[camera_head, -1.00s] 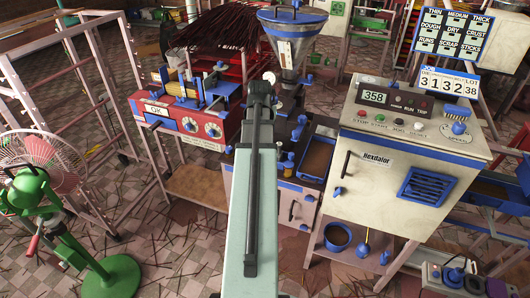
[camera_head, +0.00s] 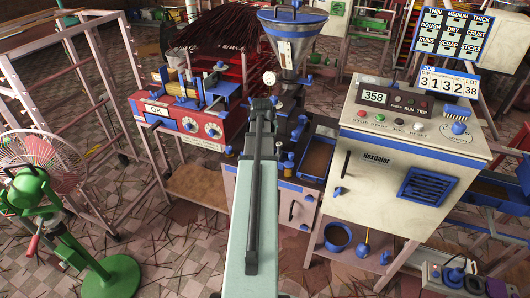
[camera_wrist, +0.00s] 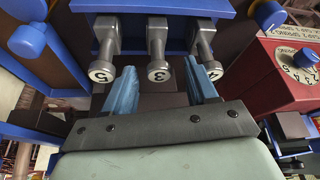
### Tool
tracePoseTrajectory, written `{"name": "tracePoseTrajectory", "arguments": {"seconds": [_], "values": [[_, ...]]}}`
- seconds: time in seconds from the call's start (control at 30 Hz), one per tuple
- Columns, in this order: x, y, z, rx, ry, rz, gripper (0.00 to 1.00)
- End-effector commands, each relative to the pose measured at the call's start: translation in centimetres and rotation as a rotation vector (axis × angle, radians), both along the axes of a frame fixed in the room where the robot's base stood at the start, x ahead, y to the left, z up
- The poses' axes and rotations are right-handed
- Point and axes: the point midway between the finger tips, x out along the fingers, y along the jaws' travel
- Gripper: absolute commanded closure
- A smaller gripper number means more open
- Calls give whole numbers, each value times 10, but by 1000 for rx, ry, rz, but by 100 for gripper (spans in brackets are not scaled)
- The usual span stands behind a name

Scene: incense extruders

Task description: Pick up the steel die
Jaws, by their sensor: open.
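In the wrist view three steel dies hang side by side from a blue holder (camera_wrist: 150,10). Their round end faces carry numbers: a die marked 5 (camera_wrist: 104,45) at left, a die marked 3 (camera_wrist: 157,42) in the middle and a die marked 4 (camera_wrist: 204,45) at right. I cannot tell which one the task means. My gripper (camera_wrist: 164,70) is open, with two blue fingers spread. The middle die's end shows between the fingertips, with no visible contact. In the head view my own arm hides the fingers and the dies.
A red machine with dials (camera_head: 190,122) stands left of my arm, and a funnel-shaped hopper (camera_head: 292,40) rises behind it. A white cabinet with a control panel (camera_head: 395,170) is at right. A green fan (camera_head: 40,175) stands at the far left.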

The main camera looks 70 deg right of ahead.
Motion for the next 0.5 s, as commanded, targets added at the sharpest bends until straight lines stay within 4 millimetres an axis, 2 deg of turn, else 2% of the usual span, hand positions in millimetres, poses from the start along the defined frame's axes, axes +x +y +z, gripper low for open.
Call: {"name": "tracePoseTrajectory", "arguments": {"seconds": [0.2,0.5], "values": [[2,-11,-25,1,0,0,43],[3,-12,-30,-1,0,0,43]]}}
